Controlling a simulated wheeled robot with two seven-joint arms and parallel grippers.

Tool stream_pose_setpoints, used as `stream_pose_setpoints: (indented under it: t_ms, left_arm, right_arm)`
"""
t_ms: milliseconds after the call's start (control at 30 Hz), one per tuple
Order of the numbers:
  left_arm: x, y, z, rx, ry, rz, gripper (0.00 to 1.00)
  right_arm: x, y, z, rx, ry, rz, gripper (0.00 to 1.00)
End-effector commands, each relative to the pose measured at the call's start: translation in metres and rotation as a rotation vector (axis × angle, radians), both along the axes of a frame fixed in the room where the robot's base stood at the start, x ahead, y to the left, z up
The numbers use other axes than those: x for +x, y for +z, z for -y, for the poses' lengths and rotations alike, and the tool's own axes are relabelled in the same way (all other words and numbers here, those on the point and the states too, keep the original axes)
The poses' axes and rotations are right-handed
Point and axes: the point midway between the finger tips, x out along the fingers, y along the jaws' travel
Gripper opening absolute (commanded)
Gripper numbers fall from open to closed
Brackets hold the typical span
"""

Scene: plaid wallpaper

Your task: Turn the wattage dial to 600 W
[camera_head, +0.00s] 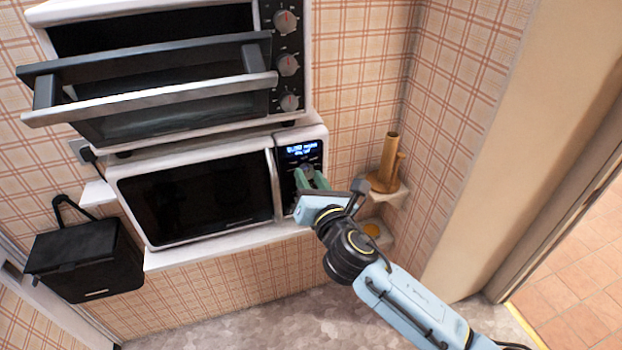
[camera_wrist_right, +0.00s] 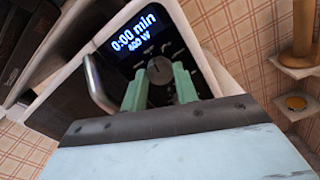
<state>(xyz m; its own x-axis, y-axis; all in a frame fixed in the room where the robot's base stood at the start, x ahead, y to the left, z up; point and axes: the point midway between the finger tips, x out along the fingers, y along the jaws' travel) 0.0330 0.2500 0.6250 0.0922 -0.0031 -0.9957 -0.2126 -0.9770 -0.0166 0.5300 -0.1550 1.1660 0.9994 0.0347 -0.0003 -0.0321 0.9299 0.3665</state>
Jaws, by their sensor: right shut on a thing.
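The microwave (camera_head: 130,185) stands on a white shelf, with its door shut. Its control panel is at its right end, and the lit display (camera_head: 302,150) is above the wattage dial. In the right wrist view the display (camera_wrist_right: 133,32) reads 0:00 min and what looks like 400 W. The round dark wattage dial (camera_wrist_right: 158,70) shows between the two green fingers. My right gripper (camera_head: 311,181) is at the panel, its fingers (camera_wrist_right: 160,82) shut on the dial from either side. The lower part of the panel is hidden behind the gripper. My left gripper is not in view.
An oven (camera_head: 190,18) with its door tilted open sits above the microwave. A black bin-like box (camera_head: 85,262) hangs at the left. A brass-coloured object (camera_head: 385,180) stands on a small corner shelf right of the microwave, close to my right wrist.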

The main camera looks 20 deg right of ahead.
Motion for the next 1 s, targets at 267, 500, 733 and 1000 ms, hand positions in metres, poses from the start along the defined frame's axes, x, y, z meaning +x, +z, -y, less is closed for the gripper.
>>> stream_pose_setpoints:
  t_ms: [267, 500, 733, 1000]
  left_arm:
    - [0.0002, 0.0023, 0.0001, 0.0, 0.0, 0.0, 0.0]
    - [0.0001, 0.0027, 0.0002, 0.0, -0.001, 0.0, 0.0]
    - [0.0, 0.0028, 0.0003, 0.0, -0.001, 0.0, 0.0]
    - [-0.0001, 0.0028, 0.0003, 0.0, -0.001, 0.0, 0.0]
  right_arm:
    - [-0.0001, -0.0005, 0.0005, 0.238, -0.002, -0.01, 0.07]
    - [0.0, -0.0003, 0.0006, 0.42, -0.002, -0.015, 0.07]
    - [0.0, -0.0005, 0.0007, 0.541, -0.001, -0.019, 0.07]
    - [0.0, -0.0006, 0.0007, 0.603, -0.001, -0.021, 0.07]
